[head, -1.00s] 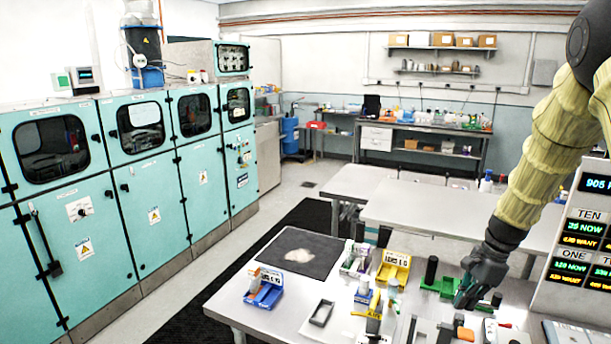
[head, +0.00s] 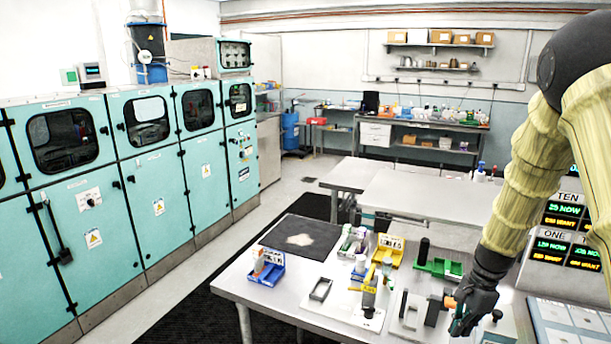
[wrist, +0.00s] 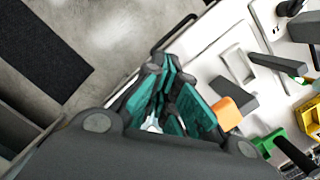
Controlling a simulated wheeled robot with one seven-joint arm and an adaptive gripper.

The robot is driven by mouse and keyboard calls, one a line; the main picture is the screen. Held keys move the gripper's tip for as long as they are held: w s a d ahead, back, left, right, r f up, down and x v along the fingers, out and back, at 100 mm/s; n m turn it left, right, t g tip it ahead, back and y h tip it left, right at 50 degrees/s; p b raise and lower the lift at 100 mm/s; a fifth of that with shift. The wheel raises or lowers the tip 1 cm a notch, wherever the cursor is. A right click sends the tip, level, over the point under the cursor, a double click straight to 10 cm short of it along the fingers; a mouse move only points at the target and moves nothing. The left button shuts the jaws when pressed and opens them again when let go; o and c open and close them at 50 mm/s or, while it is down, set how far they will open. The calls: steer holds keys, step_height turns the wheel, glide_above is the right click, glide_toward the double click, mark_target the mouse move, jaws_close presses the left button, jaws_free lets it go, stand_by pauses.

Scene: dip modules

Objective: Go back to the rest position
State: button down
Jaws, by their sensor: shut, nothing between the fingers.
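My gripper (head: 466,322) is at the lower right in the head view, low over the front right part of the near table (head: 236,287). In the wrist view, my gripper (wrist: 158,72) points down near the table edge. Its teal-padded fingers come together at the tips, with nothing seen between them. An orange block (wrist: 229,113) lies beside the fingers, apart from them in the wrist view. Whether the fingers touch anything below is hidden.
A green holder (head: 440,268), a yellow bin (head: 389,250), a blue bin (head: 267,271) and a grey tray (head: 320,289) stand on the table. A display board (head: 568,235) stands at the right.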

steer(key=s+a+f+n+h+b, duration=0.1)
steer(key=s+a+f+n+b, duration=0.1)
steer(key=s+f, duration=0.45)
steer(key=s+a+f+n+h+b, duration=0.1)
steer(key=s+f+n, duration=0.25)
steer(key=f, duration=0.65)
steer(key=s+a+f+n+h+b, duration=0.1)
steer(key=s+a+f+b, duration=0.1)
steer(key=s+f, duration=0.45)
steer(key=s+a+f+n+b, duration=0.2)
steer(key=s+a+f+n, duration=0.2)
steer(key=s+f, duration=0.3)
steer(key=s+a+f+n+b, duration=0.2)
steer(key=s+a+f+n, duration=0.3)
steer(key=s, duration=0.8)
step_height(320, 180, down, 3)
steer(key=shift+s+a+f+y+b, duration=0.1)
steer(key=shift+s+a+y+b, duration=0.3)
steer(key=shift+a, duration=0.7)
steer(key=c, duration=1.9)
jaws_free()
steer(key=shift+s+a+n, duration=0.25)
steer(key=shift+c, duration=0.2)
steer(key=o, duration=0.3)
steer(key=shift+s, duration=0.1)
steer(key=shift+o, duration=0.6)
